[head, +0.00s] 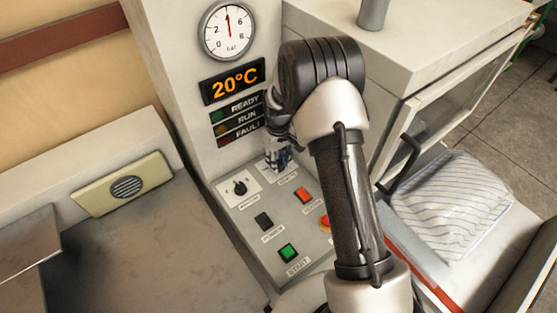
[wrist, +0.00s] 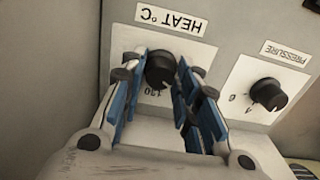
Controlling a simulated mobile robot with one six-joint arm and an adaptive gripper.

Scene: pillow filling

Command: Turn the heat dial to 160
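The heat dial (wrist: 160,71) is a black round knob on a white plate under an upside-down "HEAT °C" label (wrist: 171,20) in the wrist view. My gripper (wrist: 158,88) is open, with its blue-padded fingers on either side of the dial. The fingers are close to the knob; I cannot tell whether they touch it. The dial's pointer and most of its scale are hidden, with only a few upside-down digits visible below the knob. In the head view my gripper (head: 278,153) is over the upper part of the control panel (head: 258,228) and hides the heat dial.
The pressure dial (wrist: 268,94) sits beside the heat dial; it also shows in the head view (head: 240,188). Below are an orange switch (head: 302,195), a dark switch (head: 263,221) and a green start button (head: 288,252). The display (head: 234,81) reads 20°C. A striped pillow (head: 452,205) lies at right.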

